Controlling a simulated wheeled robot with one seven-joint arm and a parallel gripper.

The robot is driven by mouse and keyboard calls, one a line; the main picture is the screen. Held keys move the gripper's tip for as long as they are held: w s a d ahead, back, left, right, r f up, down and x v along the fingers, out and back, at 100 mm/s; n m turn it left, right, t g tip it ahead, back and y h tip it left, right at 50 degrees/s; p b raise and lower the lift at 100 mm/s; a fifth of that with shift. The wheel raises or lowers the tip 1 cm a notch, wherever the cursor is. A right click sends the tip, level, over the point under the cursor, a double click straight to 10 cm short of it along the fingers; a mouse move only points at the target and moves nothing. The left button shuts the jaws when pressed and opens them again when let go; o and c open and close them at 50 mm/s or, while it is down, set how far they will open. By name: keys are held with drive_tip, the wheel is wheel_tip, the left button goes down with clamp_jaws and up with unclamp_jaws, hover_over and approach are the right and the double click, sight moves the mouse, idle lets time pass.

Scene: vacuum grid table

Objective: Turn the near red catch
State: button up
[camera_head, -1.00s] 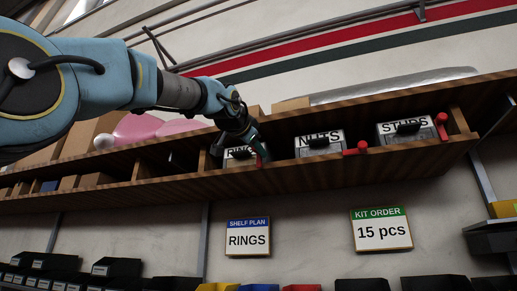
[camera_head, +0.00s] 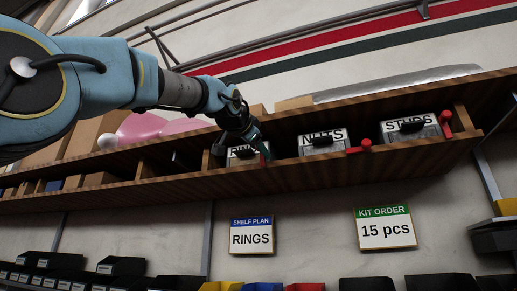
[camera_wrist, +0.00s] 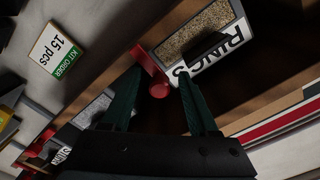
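The near red catch (camera_head: 265,150) is at the right end of the RINGS box (camera_head: 240,153) on the wooden shelf. In the wrist view the catch (camera_wrist: 147,60) is a red bar with a round knob (camera_wrist: 159,90). My gripper (camera_wrist: 159,72) is open, with its dark green fingers on either side of the catch and the knob showing between them. I cannot tell whether a finger touches it. In the head view my gripper (camera_head: 258,143) is in front of the RINGS box and partly hides its label and the catch.
The NUTS box (camera_head: 323,143) has a red catch (camera_head: 362,147) lying sideways. The STUDS box (camera_head: 409,128) has an upright red catch (camera_head: 446,123). A wooden shelf lip (camera_head: 330,174) runs below the boxes. Signs reading RINGS (camera_head: 251,237) and 15 pcs (camera_head: 386,229) hang beneath.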

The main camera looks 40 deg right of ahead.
drive_tip(key=b+v, duration=0.4)
drive_tip(key=v, duration=0.6)
drive_tip(key=shift+a+b, duration=0.25)
drive_tip(key=shift+b, duration=0.05)
drive_tip(key=w+a+f+n+y, duration=0.1)
drive_tip(key=w+f+n+y, duration=0.2)
drive_tip(key=w+f, duration=0.65)
drive_tip(key=w+a+f+n+y, duration=0.25)
drive_tip(key=w+f, duration=0.35)
drive_tip(key=f, duration=0.7)
drive_tip(key=w+a+f+n+g+y, duration=0.1)
drive_tip(key=w+a+f+n+y, duration=0.3)
drive_tip(key=f, duration=0.6)
drive_tip(key=w+a+f+g+y, duration=0.1)
drive_tip(key=w+a+f, duration=0.2)
drive_tip(key=a+f, duration=0.55)
drive_tip(key=s+a+f+n+g+y, duration=0.1)
drive_tip(key=s+a+f+n, duration=0.15)
drive_tip(key=a+f, duration=0.6)
drive_tip(key=s+a+f+n+g+y, duration=0.2)
drive_tip(key=a+f+n, duration=0.1)
drive_tip(key=f, duration=1)
drive_tip(key=s+a+f+n+g+y, duration=0.1)
drive_tip(key=s+a+f+n+g, duration=0.2)
drive_tip(key=s+a+f, duration=0.8)
drive_tip(key=shift+s+f+n, duration=0.5)
drive_tip(key=shift+s+f, duration=0.1)
drive_tip(key=shift+f, duration=0.35)
